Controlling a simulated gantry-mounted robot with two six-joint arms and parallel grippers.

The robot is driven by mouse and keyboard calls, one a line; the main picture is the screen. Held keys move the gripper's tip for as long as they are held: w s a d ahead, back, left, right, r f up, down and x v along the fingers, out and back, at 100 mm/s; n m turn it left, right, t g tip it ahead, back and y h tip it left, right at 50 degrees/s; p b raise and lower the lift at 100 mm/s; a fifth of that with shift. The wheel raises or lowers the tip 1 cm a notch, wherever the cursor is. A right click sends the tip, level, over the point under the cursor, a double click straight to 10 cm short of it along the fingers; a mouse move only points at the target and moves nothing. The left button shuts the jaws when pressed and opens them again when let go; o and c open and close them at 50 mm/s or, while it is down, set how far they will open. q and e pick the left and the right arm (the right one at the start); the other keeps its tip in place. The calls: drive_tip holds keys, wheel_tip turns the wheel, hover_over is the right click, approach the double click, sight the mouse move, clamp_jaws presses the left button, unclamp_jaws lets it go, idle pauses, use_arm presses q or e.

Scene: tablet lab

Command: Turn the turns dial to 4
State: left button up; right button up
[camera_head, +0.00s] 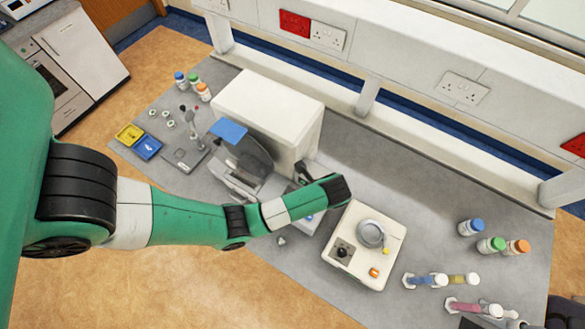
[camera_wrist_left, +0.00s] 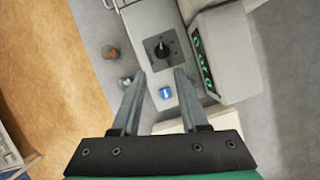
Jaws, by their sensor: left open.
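A black dial knob (camera_wrist_left: 161,48) on a dark square plate with marks around it shows in the left wrist view, on the panel of a pale grey machine (camera_wrist_left: 140,20). The number it points to is too small to read. My left gripper (camera_wrist_left: 160,71) is open and empty, its two fingers spread, with the dial just beyond the fingertips and apart from them. In the head view my green left arm (camera_head: 190,215) reaches over the bench and hides this panel and dial. My right gripper is in neither view.
A blue button (camera_wrist_left: 165,92) sits between the fingers, and a green-lit display (camera_wrist_left: 203,65) stands to the right. Red (camera_wrist_left: 111,52) and grey (camera_wrist_left: 125,83) small parts lie left. A cream device (camera_head: 350,215) with its own black knob (camera_head: 342,252) stands right of my arm.

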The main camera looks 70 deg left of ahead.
use_arm(q)
drive_tip(key=b+x, duration=0.4)
drive_tip(key=x, duration=0.7)
drive_tip(key=shift+w+a+f, duration=0.1)
drive_tip(key=shift+a+f, duration=0.05)
drive_tip(key=shift+f, duration=0.1)
clamp_jaws()
